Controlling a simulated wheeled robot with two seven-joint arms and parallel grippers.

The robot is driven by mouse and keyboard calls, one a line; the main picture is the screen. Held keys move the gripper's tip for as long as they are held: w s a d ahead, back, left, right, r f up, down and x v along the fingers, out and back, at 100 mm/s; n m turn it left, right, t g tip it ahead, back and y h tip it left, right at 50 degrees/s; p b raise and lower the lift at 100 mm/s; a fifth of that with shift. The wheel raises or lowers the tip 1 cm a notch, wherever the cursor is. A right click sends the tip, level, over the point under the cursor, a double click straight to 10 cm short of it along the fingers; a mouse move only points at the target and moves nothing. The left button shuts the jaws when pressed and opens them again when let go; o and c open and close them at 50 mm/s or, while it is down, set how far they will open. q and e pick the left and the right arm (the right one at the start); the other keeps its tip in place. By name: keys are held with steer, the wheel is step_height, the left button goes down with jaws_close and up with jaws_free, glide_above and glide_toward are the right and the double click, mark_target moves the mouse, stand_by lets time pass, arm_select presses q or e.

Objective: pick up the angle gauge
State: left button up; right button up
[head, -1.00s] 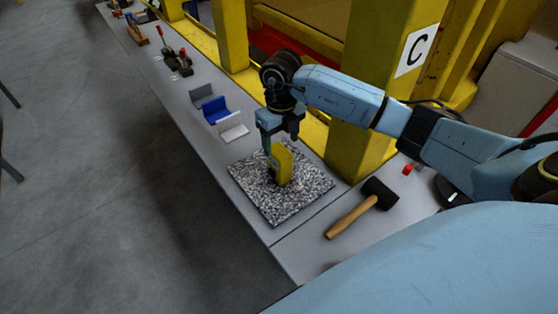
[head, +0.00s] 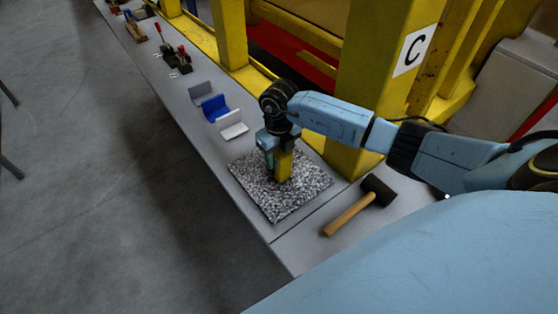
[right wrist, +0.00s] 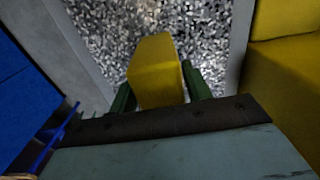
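The angle gauge, a yellow block-like piece (head: 284,166), stands upright on a speckled granite-look plate (head: 300,195). My right gripper (head: 277,160) is lowered over it from above, and its body hides the gauge's upper part in the head view. In the right wrist view the gauge (right wrist: 156,75) stands between the two dark green fingers (right wrist: 160,85). The fingers are spread on either side of it, very close; firm contact on both sides does not show. My left gripper is not in view.
A mallet (head: 352,208) lies on the bench right of the plate. Grey, blue and white angled brackets (head: 215,108) stand behind to the left. A yellow post (head: 375,80) marked C rises close behind my right arm. Clamps (head: 178,58) stand farther along the bench.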

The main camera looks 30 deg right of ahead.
steer(key=c, duration=0.8)
step_height(320, 180, up, 9)
steer(key=shift+f+b, duration=0.2)
steer(key=shift+b, duration=0.35)
steer(key=shift+c, duration=0.2)
step_height(320, 180, down, 6)
steer(key=shift+r, duration=0.25)
steer(key=shift+f+b, duration=0.8)
steer(key=shift+f, duration=0.6)
